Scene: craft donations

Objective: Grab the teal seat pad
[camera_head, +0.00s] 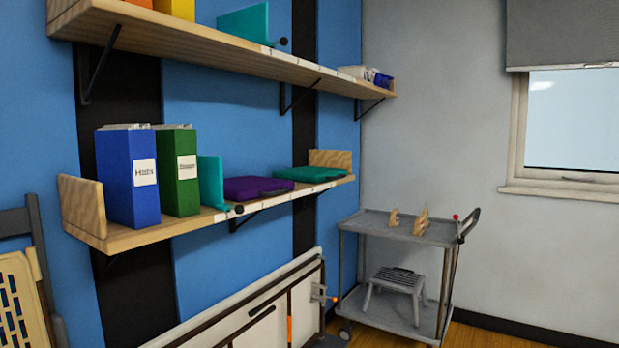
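A flat teal seat pad (308,174) lies on the right part of the lower wall shelf (136,238), in front of the wooden end board (331,159). A purple pad (257,188) lies flat just to its left, close beside it. An upright teal bookend (210,182) stands left of the purple pad. Neither of my grippers shows in this view.
Blue (128,175) and green (177,170) binders stand at the shelf's left. An upper shelf (190,40) hangs above. A grey cart (400,232) holding a step stool (396,280) stands at right. White panels (262,328) stand below the lower shelf.

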